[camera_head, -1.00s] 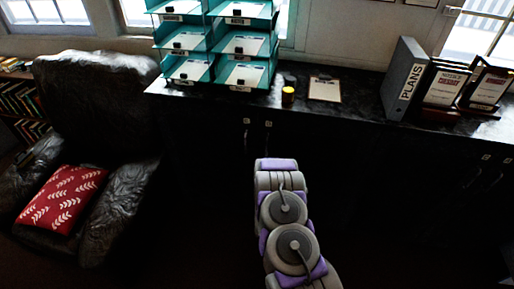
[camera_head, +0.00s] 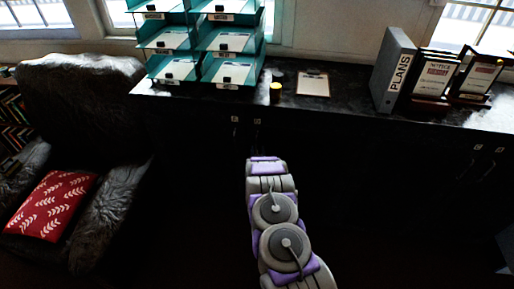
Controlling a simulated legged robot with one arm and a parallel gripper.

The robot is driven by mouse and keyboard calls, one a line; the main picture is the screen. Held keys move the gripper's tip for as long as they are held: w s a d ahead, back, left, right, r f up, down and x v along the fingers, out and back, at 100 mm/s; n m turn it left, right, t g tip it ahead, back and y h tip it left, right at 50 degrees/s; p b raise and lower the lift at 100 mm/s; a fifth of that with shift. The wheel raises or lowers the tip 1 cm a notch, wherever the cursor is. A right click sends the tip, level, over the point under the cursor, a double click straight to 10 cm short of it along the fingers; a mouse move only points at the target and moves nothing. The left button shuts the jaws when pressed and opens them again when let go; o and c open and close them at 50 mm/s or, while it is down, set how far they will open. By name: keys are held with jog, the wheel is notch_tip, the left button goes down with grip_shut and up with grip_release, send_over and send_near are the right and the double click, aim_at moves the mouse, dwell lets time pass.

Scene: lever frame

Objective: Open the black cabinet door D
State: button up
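The black cabinet (camera_head: 340,150) runs along the wall under a dark glossy top. Its front is very dark, so the door seams are hard to see. Two small pale tags mark one pair of doors, a left tag (camera_head: 235,119) and a right tag (camera_head: 257,121), with faint handles below. Another pair of tags (camera_head: 478,147) sits at the right, with thin handles (camera_head: 489,170) below. The letters are too small to read, so I cannot tell which door is D. The doors look shut. My arm reaches toward the left pair; its fingers do not show.
A dark armchair (camera_head: 85,110) with a red cushion (camera_head: 52,205) stands left. On the cabinet top are teal trays (camera_head: 203,50), a small yellow-topped jar (camera_head: 276,90), a clipboard (camera_head: 312,84), a PLANS binder (camera_head: 392,70) and framed notices (camera_head: 434,78). The floor is dark.

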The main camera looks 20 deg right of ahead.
aim_at(256, 144)
jog(key=shift+w+d+r, duration=0.1)
jog(key=shift+w+r, duration=0.05)
jog(key=shift+w, duration=1.55)
jog(key=shift+d, duration=0.45)
jog(key=shift+c, duration=0.9)
jog(key=shift+a, duration=0.25)
grip_shut()
